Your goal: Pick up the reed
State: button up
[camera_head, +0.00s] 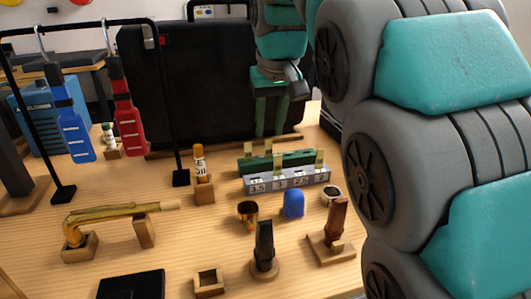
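Several thin tan reeds stand upright in a green and grey holder (300,178) with numbered labels on its front. One reed (248,151) is at the left end, one (320,157) is at the right end, and another reed (278,162) stands between them. My gripper (270,132) points down above the holder's back side, with its two green fingers apart and nothing visible between them. The fingertips show just above the reeds in the picture. I cannot tell their exact depth relative to the reeds.
A gold ring (247,213), blue cap (293,205) and silver ring (331,195) sit in front of the holder. A dark mouthpiece (264,243) and a brown one (339,218) stand nearer. An oil bottle (199,163) is left; a black case (155,90) is behind.

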aim_at(269, 143)
jog(key=shift+w+p+x, duration=0.2)
jog(key=shift+p+x, duration=0.1)
jog(key=shift+x, duration=2.55)
jog(key=shift+d, duration=0.15)
jog(key=shift+c, duration=0.2)
grip_shut()
